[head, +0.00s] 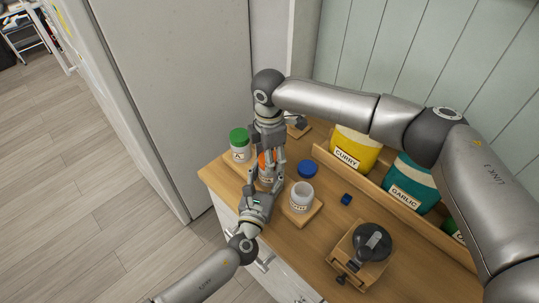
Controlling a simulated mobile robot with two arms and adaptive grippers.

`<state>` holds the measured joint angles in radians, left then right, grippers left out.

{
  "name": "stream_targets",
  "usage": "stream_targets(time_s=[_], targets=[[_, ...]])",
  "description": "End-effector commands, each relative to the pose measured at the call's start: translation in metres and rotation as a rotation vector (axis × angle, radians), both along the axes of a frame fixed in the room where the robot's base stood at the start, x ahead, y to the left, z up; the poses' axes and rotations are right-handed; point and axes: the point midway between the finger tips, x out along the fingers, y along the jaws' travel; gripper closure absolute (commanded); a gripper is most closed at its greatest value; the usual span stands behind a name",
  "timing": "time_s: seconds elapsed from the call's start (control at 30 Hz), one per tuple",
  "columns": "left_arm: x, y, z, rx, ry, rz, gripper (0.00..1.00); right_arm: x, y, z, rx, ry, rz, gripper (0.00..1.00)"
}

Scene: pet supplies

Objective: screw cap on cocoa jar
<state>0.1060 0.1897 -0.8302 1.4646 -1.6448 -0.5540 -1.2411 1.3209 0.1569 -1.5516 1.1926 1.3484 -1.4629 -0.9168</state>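A jar with an orange top (266,160) stands near the left end of the counter, mostly hidden by both grippers. I cannot read its label, so I cannot tell whether it is the cocoa jar. My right gripper (268,168) points down from above, its fingers beside the orange part. My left gripper (266,186) reaches in from the front at the jar's lower part. Whether either gripper is closed on it is hidden. An open white jar (301,197) with an unclear label stands just right of my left gripper. A blue cap (307,169) lies behind that open jar.
A green-capped white jar (239,148) stands at the left. A yellow curry bag (354,148) and a teal garlic bag (411,183) stand behind a wooden rail. A grinder (366,246) sits front right, and a small blue block (346,199) lies mid-counter.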

Motion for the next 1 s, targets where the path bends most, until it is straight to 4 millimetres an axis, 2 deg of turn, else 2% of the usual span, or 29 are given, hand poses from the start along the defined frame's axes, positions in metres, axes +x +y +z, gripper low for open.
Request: stream_targets(time_s=[0.1,0.27,0.8,0.9,1.0], targets=[[-0.0012,-0.0001,-0.0021,0.001,0.004,-0.001,1.0,0.0004,0.0003,0.0001,0.001,-0.002,0.0,0.79],[-0.0012,-0.0002,-0.0021,0.001,0.004,-0.001,1.0,-0.0003,0.0008,-0.0005,0.003,0.001,-0.066,0.79],[-0.0014,-0.0006,-0.002,0.002,0.004,-0.002,1.0,-0.0004,0.0016,-0.0006,0.003,0.001,-0.939,0.79],[-0.0015,-0.0006,-0.0019,0.002,0.004,-0.002,1.0,0.0002,0.001,-0.0002,0.003,-0.001,-1.034,0.79],[-0.0015,-0.0007,-0.0019,0.002,0.004,-0.002,1.0,0.0006,0.0007,0.0,0.003,-0.003,-1.028,0.79]])
